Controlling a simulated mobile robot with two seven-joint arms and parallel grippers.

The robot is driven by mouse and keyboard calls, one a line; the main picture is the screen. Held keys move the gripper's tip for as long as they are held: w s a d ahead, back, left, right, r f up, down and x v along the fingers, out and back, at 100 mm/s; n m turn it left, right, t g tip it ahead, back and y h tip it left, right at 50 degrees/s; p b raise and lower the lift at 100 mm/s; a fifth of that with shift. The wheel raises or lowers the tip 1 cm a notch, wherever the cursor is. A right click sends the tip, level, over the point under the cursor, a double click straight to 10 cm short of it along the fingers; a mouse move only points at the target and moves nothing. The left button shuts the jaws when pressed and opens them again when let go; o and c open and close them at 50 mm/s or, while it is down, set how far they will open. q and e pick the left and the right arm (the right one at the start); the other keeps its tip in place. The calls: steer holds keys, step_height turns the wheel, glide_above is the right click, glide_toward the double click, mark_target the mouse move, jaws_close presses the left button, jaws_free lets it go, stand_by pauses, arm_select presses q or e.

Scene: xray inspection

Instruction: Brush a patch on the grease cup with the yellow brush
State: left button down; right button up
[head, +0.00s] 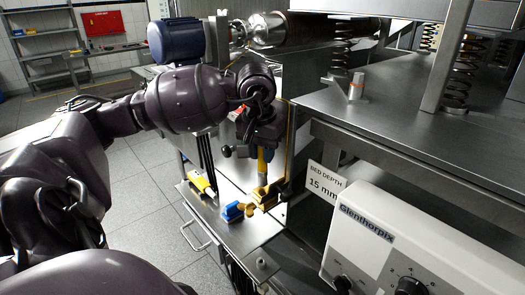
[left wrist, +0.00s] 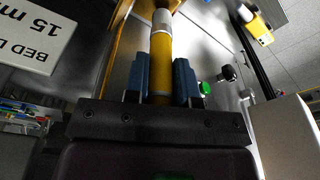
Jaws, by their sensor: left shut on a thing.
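My left gripper (head: 262,152) is shut on the yellow brush (head: 262,164) and holds it upright, with its lower end down over the metal shelf. In the left wrist view the brush's yellow handle (left wrist: 161,62) lies between the two blue fingers, with a pale band farther along. A brass-coloured piece (head: 268,194) stands right below the brush, and a smaller brass piece with a blue part (head: 233,211) lies to its left. I cannot tell for certain which of these is the grease cup, nor whether the brush touches anything. My right gripper is out of view.
A yellow item (head: 201,184) lies on the shelf (head: 248,238) farther left. A sign reading 15 mm (head: 324,184) and a white Glenthorpix control box (head: 390,240) are close on the right. A metal bench with springs stands beyond them.

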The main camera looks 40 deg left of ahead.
arm_select(q)
steer(key=shift+f, duration=0.15)
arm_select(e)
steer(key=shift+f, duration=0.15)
arm_select(q)
steer(key=shift+f, duration=0.2)
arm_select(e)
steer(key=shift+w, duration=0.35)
arm_select(q)
steer(key=shift+f+b, duration=0.1)
steer(key=shift+b, duration=0.25)
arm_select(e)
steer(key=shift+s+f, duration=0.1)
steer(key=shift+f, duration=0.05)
arm_select(q)
steer(key=shift+f, duration=0.15)
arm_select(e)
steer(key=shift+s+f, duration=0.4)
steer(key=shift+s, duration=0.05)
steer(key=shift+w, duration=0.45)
arm_select(q)
steer(key=shift+b, duration=0.3)
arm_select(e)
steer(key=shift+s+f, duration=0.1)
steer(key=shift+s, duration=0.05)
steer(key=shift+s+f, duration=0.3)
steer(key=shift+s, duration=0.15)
